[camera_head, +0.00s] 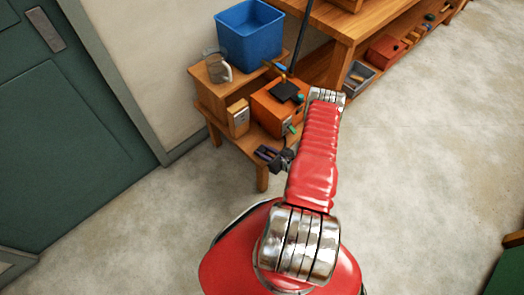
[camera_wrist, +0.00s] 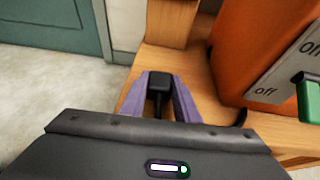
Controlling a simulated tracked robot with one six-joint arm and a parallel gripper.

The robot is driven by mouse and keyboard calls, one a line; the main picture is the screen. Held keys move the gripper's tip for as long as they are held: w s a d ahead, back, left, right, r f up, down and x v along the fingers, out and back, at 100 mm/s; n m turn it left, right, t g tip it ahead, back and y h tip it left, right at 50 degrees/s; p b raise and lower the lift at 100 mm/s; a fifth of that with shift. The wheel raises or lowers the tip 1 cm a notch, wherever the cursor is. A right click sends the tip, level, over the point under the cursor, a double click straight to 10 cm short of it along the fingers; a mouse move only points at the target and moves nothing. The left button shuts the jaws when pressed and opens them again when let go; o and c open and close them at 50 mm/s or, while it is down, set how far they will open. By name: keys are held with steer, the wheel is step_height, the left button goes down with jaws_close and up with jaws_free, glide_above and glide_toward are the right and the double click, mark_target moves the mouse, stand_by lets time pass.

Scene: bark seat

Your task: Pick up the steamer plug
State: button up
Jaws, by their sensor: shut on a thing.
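The steamer plug (camera_wrist: 158,82) is a small black block with a dark cord below it, between the two purple fingers of my gripper (camera_wrist: 160,92) in the wrist view. The fingers are shut on it, one on each side. The plug is over or close to the wooden stand's surface; I cannot tell if it touches. In the head view my gripper (camera_head: 264,154) is at the front edge of the low wooden stand (camera_head: 219,123), and the plug is too small to make out there.
An orange box (camera_head: 273,108) with switches stands on the stand and is close to my gripper's right in the wrist view (camera_wrist: 240,50). A blue bin (camera_head: 248,32), a clear jug (camera_head: 218,70) and a small wooden box (camera_head: 238,118) are near. Floor at left is clear.

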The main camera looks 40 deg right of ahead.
mark_target(263, 150)
steer(key=shift+c, duration=1)
steer(key=shift+r, duration=0.1)
steer(key=shift+r, duration=4.95)
